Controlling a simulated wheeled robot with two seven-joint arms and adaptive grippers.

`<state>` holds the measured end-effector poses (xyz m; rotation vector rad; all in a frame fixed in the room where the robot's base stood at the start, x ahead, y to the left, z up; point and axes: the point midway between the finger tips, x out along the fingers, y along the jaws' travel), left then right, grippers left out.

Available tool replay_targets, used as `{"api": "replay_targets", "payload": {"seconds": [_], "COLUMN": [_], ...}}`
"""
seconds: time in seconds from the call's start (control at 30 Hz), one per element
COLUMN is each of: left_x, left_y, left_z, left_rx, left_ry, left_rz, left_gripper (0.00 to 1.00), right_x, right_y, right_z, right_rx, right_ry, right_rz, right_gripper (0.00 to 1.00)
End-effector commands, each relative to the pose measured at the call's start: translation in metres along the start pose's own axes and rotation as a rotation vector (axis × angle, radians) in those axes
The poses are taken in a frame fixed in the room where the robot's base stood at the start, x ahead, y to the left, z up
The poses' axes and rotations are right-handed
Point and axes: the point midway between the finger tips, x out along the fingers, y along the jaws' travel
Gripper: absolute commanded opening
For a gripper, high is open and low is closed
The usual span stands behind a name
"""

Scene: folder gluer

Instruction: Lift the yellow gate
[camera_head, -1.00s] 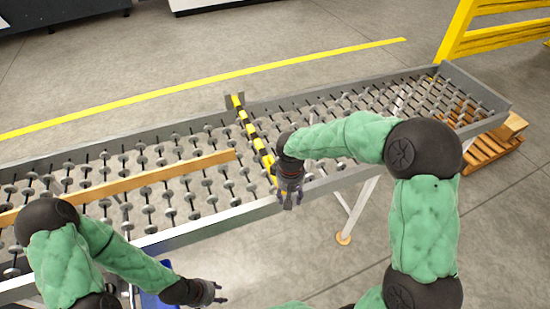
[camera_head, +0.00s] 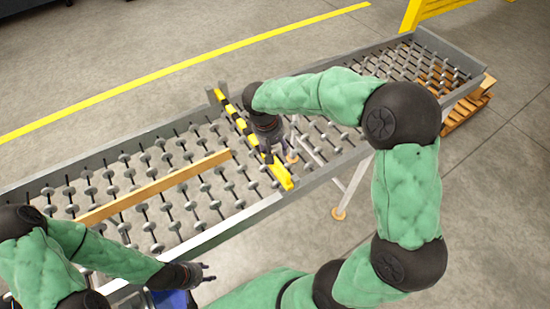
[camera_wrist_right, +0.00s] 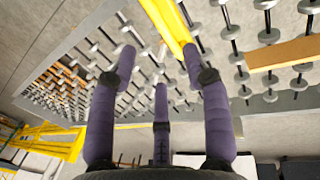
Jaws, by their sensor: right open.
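The yellow gate (camera_head: 240,123) is a narrow bar with black marks, lying across the roller conveyor from the far rail to the near rail. It also shows in the right wrist view (camera_wrist_right: 167,24), at top centre. My right gripper (camera_head: 270,155) is open, close beside the gate on its right, toward the near end. In the right wrist view (camera_wrist_right: 160,65) its purple fingers are spread, and one fingertip overlaps the gate's edge; I cannot tell whether they touch. My left gripper (camera_head: 207,271) is open and empty, in front of the conveyor's near rail.
A wooden strip (camera_head: 155,187) lies along the conveyor (camera_head: 215,232), left of the gate. A wooden pallet (camera_head: 465,112) stands by the conveyor's right end. A yellow frame (camera_head: 412,15) stands at the back right. Open floor lies at the front right.

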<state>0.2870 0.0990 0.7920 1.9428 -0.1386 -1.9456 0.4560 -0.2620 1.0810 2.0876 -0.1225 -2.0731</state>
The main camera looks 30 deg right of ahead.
Motion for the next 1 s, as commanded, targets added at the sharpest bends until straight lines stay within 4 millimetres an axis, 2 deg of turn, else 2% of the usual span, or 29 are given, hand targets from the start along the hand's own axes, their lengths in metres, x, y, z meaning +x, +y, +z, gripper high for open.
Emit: {"api": "replay_targets", "payload": {"seconds": [0.03, 0.3, 0.5, 0.67, 0.93, 0.97, 1.0], "left_x": [0.002, 0.009, 0.012, 0.013, 0.012, 0.012, 0.012], "left_y": [-0.001, -0.003, -0.004, -0.004, -0.004, -0.004, -0.004], "left_z": [0.001, 0.000, 0.000, 0.000, -0.001, -0.001, -0.001], "left_rx": [0.000, 0.000, 0.000, 0.000, 0.000, 0.000, 0.000], "left_ry": [-0.001, 0.000, 0.000, 0.000, 0.000, 0.000, 0.000], "left_rz": [0.000, 0.000, 0.000, 0.000, 0.000, 0.000, 0.000], "left_gripper": [0.40, 0.40, 0.40, 0.40, 0.40, 0.40, 0.40], "right_x": [0.011, 0.058, 0.081, 0.089, 0.089, 0.089, 0.089], "right_y": [-0.001, -0.001, 0.000, -0.001, -0.001, -0.001, -0.001], "right_z": [0.001, 0.001, 0.000, 0.000, 0.000, 0.000, 0.000], "right_rx": [0.000, 0.000, 0.001, 0.001, 0.000, 0.000, 0.000], "right_ry": [-0.004, -0.003, -0.001, 0.000, 0.001, 0.001, 0.001], "right_rz": [-0.001, -0.002, -0.001, -0.001, -0.002, -0.002, -0.001], "right_gripper": [0.49, 0.49, 0.49, 0.49, 0.49, 0.43, 0.32]}}
